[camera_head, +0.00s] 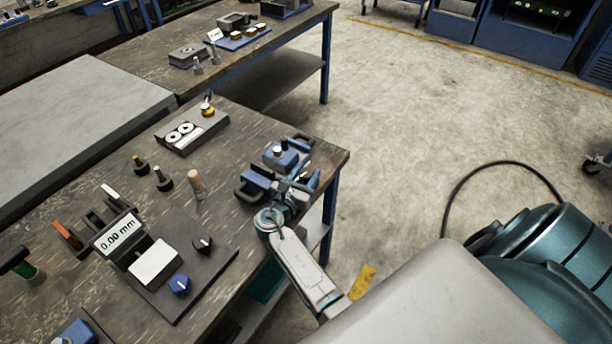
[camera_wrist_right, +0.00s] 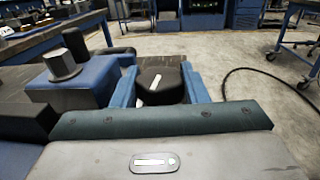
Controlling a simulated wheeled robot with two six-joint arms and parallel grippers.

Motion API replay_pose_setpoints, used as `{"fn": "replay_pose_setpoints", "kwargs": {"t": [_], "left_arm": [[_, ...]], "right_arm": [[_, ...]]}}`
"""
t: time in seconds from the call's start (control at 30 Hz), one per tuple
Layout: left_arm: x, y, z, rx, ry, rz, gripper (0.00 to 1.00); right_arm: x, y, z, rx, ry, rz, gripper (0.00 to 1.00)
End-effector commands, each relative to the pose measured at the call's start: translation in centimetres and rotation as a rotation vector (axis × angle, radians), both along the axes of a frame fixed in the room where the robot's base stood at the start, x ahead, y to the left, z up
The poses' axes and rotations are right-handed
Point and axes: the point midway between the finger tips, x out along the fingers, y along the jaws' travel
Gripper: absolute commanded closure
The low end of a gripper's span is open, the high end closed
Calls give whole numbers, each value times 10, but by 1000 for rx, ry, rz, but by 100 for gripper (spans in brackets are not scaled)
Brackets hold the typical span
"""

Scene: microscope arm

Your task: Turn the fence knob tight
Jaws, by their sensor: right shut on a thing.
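The fence knob (camera_wrist_right: 160,84) is black with a white pointer mark on top. In the right wrist view it sits between the two blue fingers of my right gripper (camera_wrist_right: 160,88), which are shut on it from both sides. In the head view my right gripper (camera_head: 300,184) is at the right corner of the workbench, beside a blue fixture block (camera_head: 281,159) with a grey knob on top. The gripper mostly hides the fence knob there. The block also shows at left in the right wrist view (camera_wrist_right: 75,82). My left gripper is not in view.
A black cable (camera_head: 500,164) arcs over the open floor at right.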

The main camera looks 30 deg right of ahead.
Motion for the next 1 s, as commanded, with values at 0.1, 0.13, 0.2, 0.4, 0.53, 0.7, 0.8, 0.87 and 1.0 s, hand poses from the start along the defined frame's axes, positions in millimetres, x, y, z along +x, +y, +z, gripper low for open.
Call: {"fn": "replay_pose_setpoints", "kwargs": {"t": [0.1,0.13,0.2,0.4,0.53,0.7,0.8,0.87,1.0], "left_arm": [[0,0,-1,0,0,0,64],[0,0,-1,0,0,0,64],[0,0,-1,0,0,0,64],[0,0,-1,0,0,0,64],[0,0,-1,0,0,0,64],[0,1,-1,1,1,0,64],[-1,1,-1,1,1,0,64],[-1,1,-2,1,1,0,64],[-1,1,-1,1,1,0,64]], "right_arm": [[1,-1,3,-5,-4,-20,83],[1,0,3,-5,-4,-23,83],[1,0,3,-5,-4,-27,83],[1,-1,4,-5,-4,-29,83],[1,-1,4,-5,-4,-29,83],[1,0,3,-4,-3,-29,38],[1,0,2,-2,-2,-29,38],[0,0,2,-2,-2,-29,38],[0,0,1,-2,-1,-29,38]]}}
